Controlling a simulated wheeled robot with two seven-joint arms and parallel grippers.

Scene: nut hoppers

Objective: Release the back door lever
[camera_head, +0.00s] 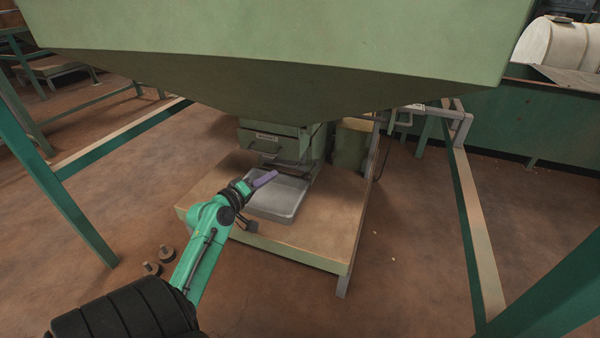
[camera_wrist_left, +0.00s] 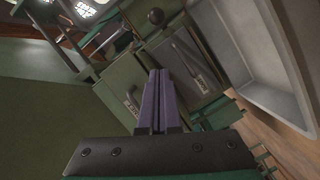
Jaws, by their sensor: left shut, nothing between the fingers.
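A green discharge box (camera_head: 285,138) hangs under the hopper, with a pale label and a dark metal bar (camera_head: 280,162) across its lower front. My left gripper (camera_head: 268,177), with purple fingers, is shut and empty. It is over the tray, in front of and below the box. In the left wrist view the shut fingers (camera_wrist_left: 158,80) point toward the green box. There a small handle (camera_wrist_left: 131,101) shows on one panel and a metal bar (camera_wrist_left: 187,62) on another. I cannot tell which one is the back door lever, and no contact is clear. My right gripper is not in view.
A grey tray (camera_head: 296,196) sits on a wooden-topped platform (camera_head: 335,225) below the box. The big green hopper (camera_head: 280,35) overhangs it. Green frame legs (camera_head: 55,185) stand at the left and right. Two small weights (camera_head: 166,252) lie on the open floor at left.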

